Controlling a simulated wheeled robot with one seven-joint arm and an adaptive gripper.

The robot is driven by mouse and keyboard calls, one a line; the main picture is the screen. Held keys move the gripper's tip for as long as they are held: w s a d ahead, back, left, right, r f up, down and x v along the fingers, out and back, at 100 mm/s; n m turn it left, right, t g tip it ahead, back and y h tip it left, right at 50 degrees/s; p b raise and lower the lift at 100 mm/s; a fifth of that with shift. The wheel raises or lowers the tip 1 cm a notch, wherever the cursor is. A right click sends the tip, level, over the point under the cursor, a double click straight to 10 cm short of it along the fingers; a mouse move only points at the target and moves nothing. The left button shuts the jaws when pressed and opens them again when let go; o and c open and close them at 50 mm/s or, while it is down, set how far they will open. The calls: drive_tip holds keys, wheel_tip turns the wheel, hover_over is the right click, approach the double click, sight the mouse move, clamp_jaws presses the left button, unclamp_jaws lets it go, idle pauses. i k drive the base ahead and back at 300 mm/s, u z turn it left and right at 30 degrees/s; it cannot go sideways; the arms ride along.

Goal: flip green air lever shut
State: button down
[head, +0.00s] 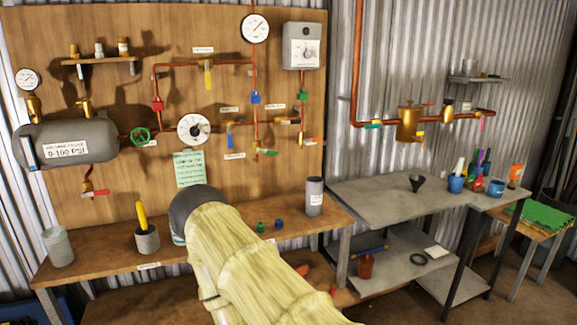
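A small green lever handle (268,153) sits at the lower end of the copper drop pipe on the wooden board. I cannot tell which of the two is the air lever. A green round handwheel (140,136) is by the grey tank. My pale yellow arm rises from the bottom centre and ends in a dark grey link in front of the wooden bench. My gripper's fingers are hidden.
The grey air tank (68,143) and a white dial (193,129) are on the board. The bench holds a grey cylinder (314,195) and a cup with a yellow handle (147,237). A grey metal table (385,195) at right carries a funnel (416,183) and cups.

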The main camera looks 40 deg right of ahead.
sight(267, 151)
drive_tip(key=z, duration=0.8)
drive_tip(key=k, duration=0.2)
